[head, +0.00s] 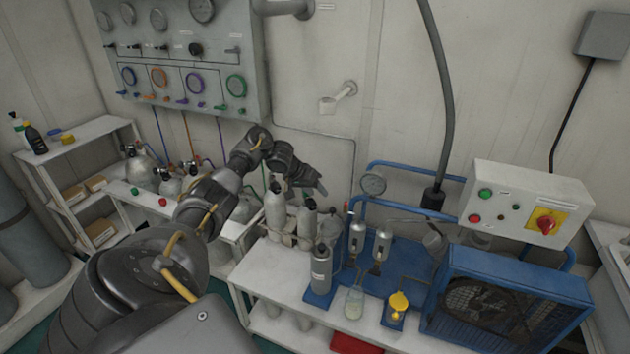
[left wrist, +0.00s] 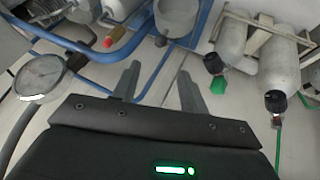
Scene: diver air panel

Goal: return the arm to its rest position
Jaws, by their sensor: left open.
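My left arm reaches in from the lower left of the head view. My left gripper (head: 312,186) is open and hangs over the back of the white bench, above the grey cylinders. In the left wrist view the two fingers of my left gripper (left wrist: 158,88) stand apart with nothing between them. Grey cylinders (head: 276,212) stand in a rack just below the gripper. My right gripper is not in view.
A blue compressor (head: 505,300) with a white control box (head: 515,203) stands on the right. A pressure gauge (head: 373,183) and blue pipe are close right of the gripper. The gauge panel (head: 180,60) hangs on the wall. A shelf (head: 85,150) stands left.

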